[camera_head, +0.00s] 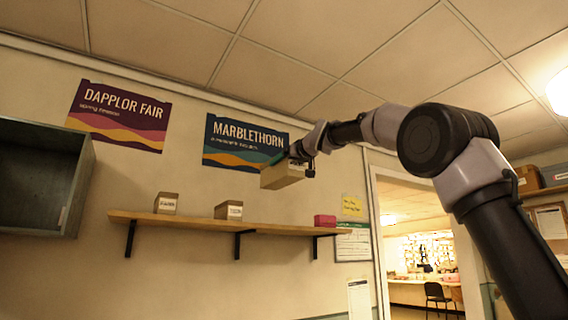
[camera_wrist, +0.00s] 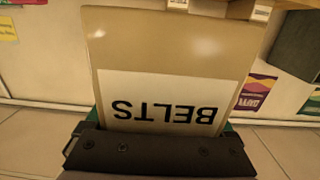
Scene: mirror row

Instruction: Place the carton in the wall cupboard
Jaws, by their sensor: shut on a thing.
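A tan carton (camera_head: 284,174) is held up in front of the wall, above the right part of a wooden shelf. My gripper (camera_head: 303,160) is shut on it. In the wrist view the carton (camera_wrist: 170,50) fills the middle, with a white label reading BELTS upside down, and my gripper (camera_wrist: 160,150) is at its near edge. The wall cupboard (camera_head: 40,180) is a dark grey-green open-fronted box at the far left of the head view. It looks empty, though its interior is only partly in view. The carton is apart from it, well to its right.
The wooden shelf (camera_head: 200,221) carries two labelled tan boxes, one on the left (camera_head: 166,203) and one in the middle (camera_head: 229,210), and a red box (camera_head: 325,220). Posters hang behind. A doorway (camera_head: 420,240) opens at right.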

